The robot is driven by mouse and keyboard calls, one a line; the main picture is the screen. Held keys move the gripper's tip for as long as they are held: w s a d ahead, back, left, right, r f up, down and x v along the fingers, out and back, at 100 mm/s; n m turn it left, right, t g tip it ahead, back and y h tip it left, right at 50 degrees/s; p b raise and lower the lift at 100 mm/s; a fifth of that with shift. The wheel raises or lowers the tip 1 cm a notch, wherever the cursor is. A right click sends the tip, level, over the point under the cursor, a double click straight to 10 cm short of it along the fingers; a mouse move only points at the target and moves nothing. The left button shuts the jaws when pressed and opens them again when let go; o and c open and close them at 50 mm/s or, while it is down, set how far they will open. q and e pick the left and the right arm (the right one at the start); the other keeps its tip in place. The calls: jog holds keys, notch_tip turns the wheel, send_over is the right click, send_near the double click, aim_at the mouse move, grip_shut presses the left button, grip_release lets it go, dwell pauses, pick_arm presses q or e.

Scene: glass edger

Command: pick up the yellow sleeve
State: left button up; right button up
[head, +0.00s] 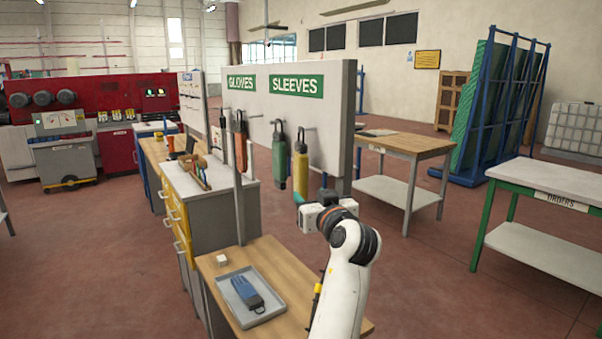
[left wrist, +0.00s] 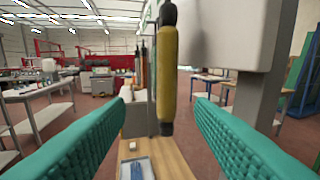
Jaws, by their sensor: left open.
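The yellow sleeve (head: 300,172) hangs upright from a hook under the SLEEVES sign on the pegboard, with dark ends. In the left wrist view the yellow sleeve (left wrist: 168,75) hangs between and beyond the teal fingers. My left gripper (head: 311,192) is beside the sleeve's lower end; its fingers also show in the left wrist view (left wrist: 160,106), wide apart, with nothing between their pads that I can see as gripped. The gripper body partly hides the space behind it. My right gripper is not in view.
A green sleeve (head: 279,160) hangs just left of the yellow one, and an orange item (head: 240,142) hangs further left. The white board (head: 340,130) stands close behind. Below, a wooden bench (head: 285,262) holds a grey tray (head: 232,300) with a blue item (head: 246,292).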

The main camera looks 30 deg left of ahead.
aim_at(305, 183)
pick_arm(q)
jog(key=p+x, duration=0.1)
jog(key=x, duration=0.4)
jog(key=shift+p, duration=0.35)
jog(key=w+a+p, duration=0.1)
jog(key=w, duration=0.1)
jog(key=w+a+p, duration=0.1)
jog(key=a+p, duration=0.1)
jog(key=shift+w+a+r, duration=0.2)
jog(key=shift+w+r, duration=0.2)
jog(key=shift+w+a+f, duration=0.1)
jog(key=shift+a+f, duration=0.05)
jog(key=shift+a, duration=0.1)
jog(key=shift+d, duration=0.15)
jog(key=c, duration=0.4)
grip_shut()
